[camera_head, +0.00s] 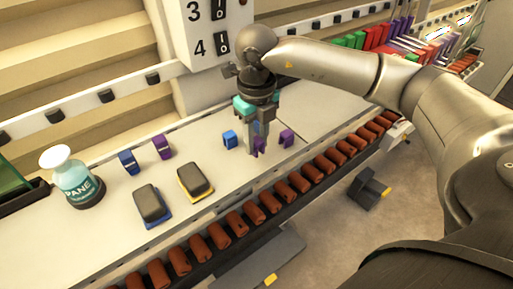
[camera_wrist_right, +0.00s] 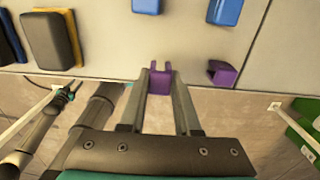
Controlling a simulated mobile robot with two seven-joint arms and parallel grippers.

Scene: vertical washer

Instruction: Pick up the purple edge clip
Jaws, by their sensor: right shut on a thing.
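A purple edge clip (camera_wrist_right: 159,83) is between the fingertips of my right gripper (camera_wrist_right: 160,92) in the right wrist view. The fingers are shut on it. In the head view my right gripper (camera_head: 259,148) points down at the table, and the held purple clip (camera_head: 260,145) shows partly between its fingers. I cannot tell whether the clip still touches the table. Another purple clip (camera_head: 287,138) lies just right of the gripper, and it also shows in the wrist view (camera_wrist_right: 222,72). A third purple clip (camera_head: 162,146) stands further left. My left gripper is not in view.
A blue clip (camera_head: 229,139) stands left of the right gripper, another blue clip (camera_head: 129,162) further left. A numbered panel (camera_head: 210,27) stands behind.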

